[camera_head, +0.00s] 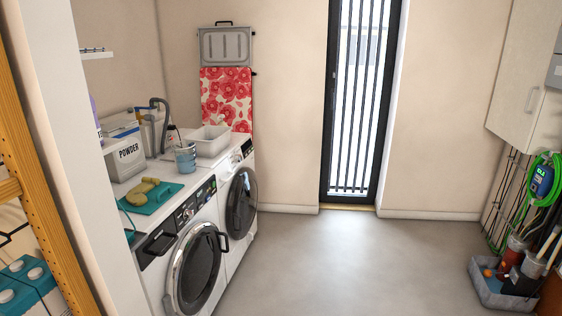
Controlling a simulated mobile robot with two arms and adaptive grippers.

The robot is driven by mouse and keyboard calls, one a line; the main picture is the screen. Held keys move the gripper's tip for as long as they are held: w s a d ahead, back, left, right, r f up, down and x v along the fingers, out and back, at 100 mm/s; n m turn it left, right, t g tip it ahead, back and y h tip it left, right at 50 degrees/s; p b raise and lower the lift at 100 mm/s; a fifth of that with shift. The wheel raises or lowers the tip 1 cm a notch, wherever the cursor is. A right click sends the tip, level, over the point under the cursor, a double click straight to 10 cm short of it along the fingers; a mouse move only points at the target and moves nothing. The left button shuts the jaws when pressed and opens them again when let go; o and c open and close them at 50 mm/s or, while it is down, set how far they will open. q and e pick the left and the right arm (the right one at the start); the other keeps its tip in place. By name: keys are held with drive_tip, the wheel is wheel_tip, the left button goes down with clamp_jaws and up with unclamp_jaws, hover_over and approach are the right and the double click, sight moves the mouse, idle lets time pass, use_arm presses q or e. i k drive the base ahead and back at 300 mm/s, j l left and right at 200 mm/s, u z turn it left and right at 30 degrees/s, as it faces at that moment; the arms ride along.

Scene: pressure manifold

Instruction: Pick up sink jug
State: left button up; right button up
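A small blue-grey jug-like vessel (186,160) stands on the white top above the washing machines, left of the middle of the head view. It looks most like the sink jug, but its small size leaves this unsure. A thin dark stick shows at its upper left. It stands just in front of a white basin (211,140). A grey curved hose or tap (163,120) rises behind it. Neither of my grippers is in view.
Two white front-loading machines (192,262) stand under the top. A teal cloth (150,199) with yellow-green gloves, and a POWDER box (126,158), lie nearer. A wall edge and yellow frame (45,200) stand at left. The grey floor (340,265) is clear. A bin of tools (490,290) stands right.

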sight(184, 153)
drive_tip(key=i+u, duration=0.2)
drive_tip(key=i, duration=0.35)
drive_tip(key=i+l+u, duration=0.2)
drive_tip(key=i, duration=0.35)
drive_tip(key=i+l+u, duration=0.2)
drive_tip(key=i, duration=0.35)
drive_tip(key=l, duration=0.05)
